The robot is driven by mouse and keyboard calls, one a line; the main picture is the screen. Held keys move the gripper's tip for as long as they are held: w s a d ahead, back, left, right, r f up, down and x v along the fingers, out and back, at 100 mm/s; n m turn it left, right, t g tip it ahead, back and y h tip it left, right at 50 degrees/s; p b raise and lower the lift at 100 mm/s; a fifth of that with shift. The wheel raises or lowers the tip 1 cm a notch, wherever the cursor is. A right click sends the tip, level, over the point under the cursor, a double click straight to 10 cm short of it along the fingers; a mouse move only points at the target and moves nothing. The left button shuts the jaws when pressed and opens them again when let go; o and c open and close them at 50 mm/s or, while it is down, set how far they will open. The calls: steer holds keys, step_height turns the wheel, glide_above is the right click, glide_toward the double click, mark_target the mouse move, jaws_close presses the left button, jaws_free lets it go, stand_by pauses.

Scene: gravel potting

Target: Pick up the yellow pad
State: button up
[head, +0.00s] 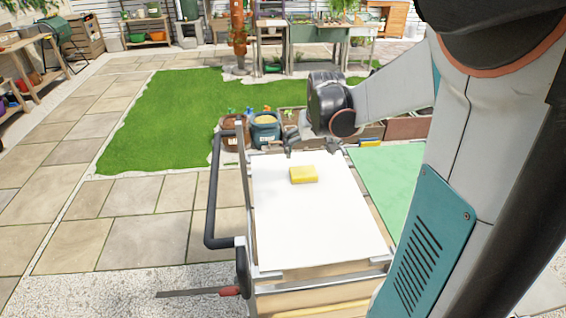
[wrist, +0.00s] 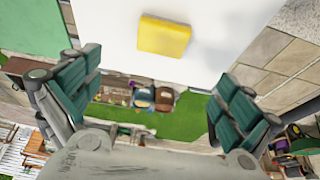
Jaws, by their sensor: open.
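The yellow pad (head: 303,174) is a small yellow block lying flat on the white top (head: 310,225) of a cart, towards its far end in the head view. In the wrist view the yellow pad (wrist: 164,37) lies on the white surface (wrist: 105,25), beyond the fingertips and between their lines. My gripper (wrist: 153,95) is open and empty, its two green-padded fingers spread wide and apart from the pad. In the head view my gripper is mostly hidden behind my own wrist, near the far edge of the white top.
A green panel (head: 392,180) adjoins the white top on the right. A dark handle bar (head: 212,200) runs along the cart's left side. A brown pot (head: 236,130) and a blue pot (head: 265,130) stand beyond its far edge. The white top around the pad is clear.

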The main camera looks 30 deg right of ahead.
steer(key=b, duration=0.2)
glide_above(304, 171)
steer(key=s+a, duration=0.1)
steer(key=s, duration=0.1)
step_height(304, 171, down, 7)
steer(key=shift+f, duration=0.1)
steer(key=shift+b+x, duration=1.15)
steer(key=shift+x, duration=1.5)
steer(key=shift+s+a, duration=0.1)
steer(key=shift+a, duration=0.05)
steer(key=shift+c, duration=0.3)
steer(key=c, duration=1.2)
step_height(304, 171, up, 20)
steer(key=p, duration=0.6)
